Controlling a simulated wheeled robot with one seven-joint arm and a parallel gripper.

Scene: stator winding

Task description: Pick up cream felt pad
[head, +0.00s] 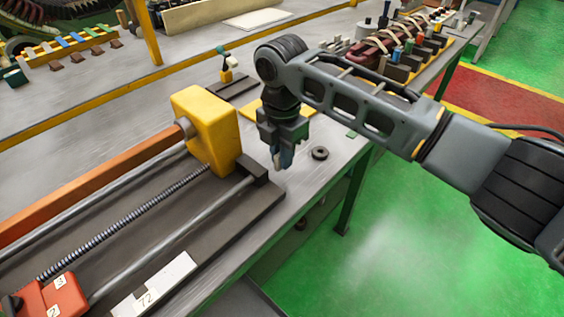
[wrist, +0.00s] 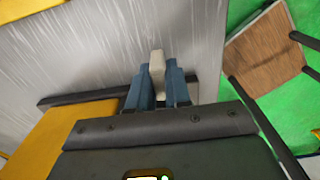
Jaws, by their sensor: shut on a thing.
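My gripper (head: 283,158) points down above the front edge of the grey workbench, to the right of the yellow block of the machine. In the wrist view, its blue fingers (wrist: 158,90) are shut on a small cream piece, the cream felt pad (wrist: 157,66), which sticks out beyond the fingertips. The pad's lower part is hidden between the fingers. In the head view I cannot make out the pad. The pad appears clear of the bench, but its height above it is hard to tell.
A yellow block (head: 206,130) on the machine stands close left of my gripper. A dark ring (head: 320,153) lies on the bench to its right. A yellow rail (head: 120,87) runs behind. A wooden-topped stool (wrist: 265,48) stands on the green floor.

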